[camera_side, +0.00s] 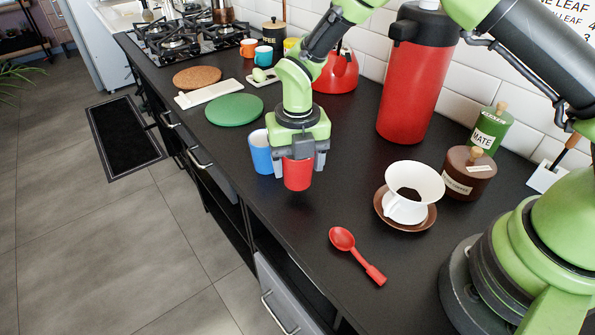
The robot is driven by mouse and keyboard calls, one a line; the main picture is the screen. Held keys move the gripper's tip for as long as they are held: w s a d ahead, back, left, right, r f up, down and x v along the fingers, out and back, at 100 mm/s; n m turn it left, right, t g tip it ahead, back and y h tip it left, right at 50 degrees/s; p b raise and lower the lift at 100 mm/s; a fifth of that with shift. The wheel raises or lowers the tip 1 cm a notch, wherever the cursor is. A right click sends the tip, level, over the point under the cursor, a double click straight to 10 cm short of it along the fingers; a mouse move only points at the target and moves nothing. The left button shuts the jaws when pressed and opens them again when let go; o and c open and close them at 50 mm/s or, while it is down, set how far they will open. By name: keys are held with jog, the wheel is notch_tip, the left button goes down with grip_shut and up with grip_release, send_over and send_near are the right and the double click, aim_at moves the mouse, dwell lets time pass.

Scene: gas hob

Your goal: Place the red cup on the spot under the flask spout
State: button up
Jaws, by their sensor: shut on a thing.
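A red cup (297,175) is held upright between the fingers of my gripper (298,160). The gripper points down and is shut on the cup's sides. Whether the cup touches the black counter is hard to tell. The tall red flask (412,90) with a dark top (424,24) stands behind and to the right of the gripper. Its spout (403,31) points left, toward the front of the counter. No marked spot is visible on the counter below the spout.
A blue cup (260,150) stands close to the gripper's left. A green disc (234,109) lies farther left. A red spoon (356,252), a white dripper (412,188) on a brown saucer (381,208) and a brown coffee canister (468,176) are on the right. Counter between gripper and flask is clear.

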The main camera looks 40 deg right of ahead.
notch_tip(320, 180, up, 6)
jog(key=s+d+r+m, duration=0.3)
jog(key=s+d+m, duration=0.15)
jog(key=m, duration=1.15)
jog(key=s+d+r+m, duration=0.35)
jog(key=d+m, duration=0.25)
jog(key=m, duration=0.9)
jog(key=w+f+m, duration=0.1)
jog(key=f, duration=0.2)
jog(key=w+f+m, duration=0.1)
jog(key=f+m, duration=0.1)
jog(key=f, duration=0.2)
jog(key=w+a+f+m, duration=0.1)
jog(key=f, duration=0.2)
jog(key=shift+w+f+m, duration=0.25)
jog(key=shift+w+m, duration=0.05)
jog(key=shift+w, duration=0.05)
jog(key=shift+f, duration=2.35)
jog(key=shift+f, duration=0.1)
